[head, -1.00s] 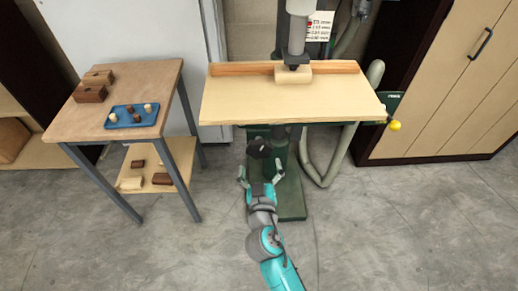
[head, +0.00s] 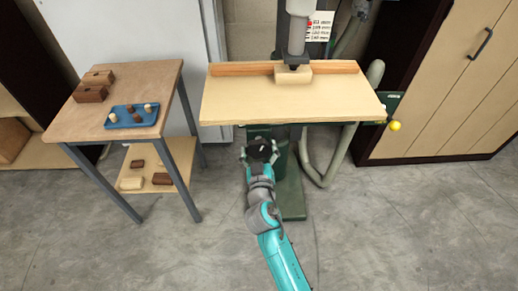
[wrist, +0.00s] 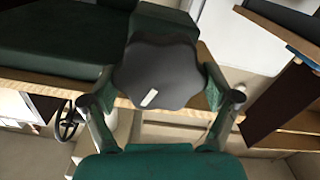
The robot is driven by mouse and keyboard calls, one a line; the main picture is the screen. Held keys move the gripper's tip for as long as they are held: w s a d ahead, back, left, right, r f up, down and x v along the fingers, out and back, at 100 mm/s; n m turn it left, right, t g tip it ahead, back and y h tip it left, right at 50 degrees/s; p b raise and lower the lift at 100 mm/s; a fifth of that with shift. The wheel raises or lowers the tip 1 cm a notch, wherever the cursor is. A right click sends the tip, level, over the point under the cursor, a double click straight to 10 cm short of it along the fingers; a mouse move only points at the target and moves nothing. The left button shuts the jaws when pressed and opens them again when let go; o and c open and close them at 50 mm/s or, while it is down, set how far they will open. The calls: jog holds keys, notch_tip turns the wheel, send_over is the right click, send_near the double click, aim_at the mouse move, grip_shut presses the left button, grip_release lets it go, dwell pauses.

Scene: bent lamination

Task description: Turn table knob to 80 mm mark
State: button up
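The dark lobed knob (wrist: 158,75) with a small white mark is in the middle of the wrist view. In the head view the knob (head: 262,149) is below the front edge of the wooden drill-press table (head: 290,103). My gripper (head: 260,153) is at the knob, with one finger on each side. In the wrist view its fingers (wrist: 160,85) look open around the knob; contact is not clear. A white scale card (head: 320,27) with mm lines and a red mark hangs on the column behind the table; the reading is too small to tell.
A wooden block (head: 293,74) sits on the table under the drill head. A side table (head: 150,75) with a blue tray (head: 132,116) stands left. A yellow ball handle (head: 395,126) sticks out at the table's right. The floor in front is clear.

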jog(key=shift+a+f+n, duration=0.1)
jog(key=shift+n, duration=1.7)
jog(key=o, duration=0.9)
jog(key=shift+s, duration=0.15)
jog(key=s, duration=1.1)
jog(key=shift+s, duration=0.4)
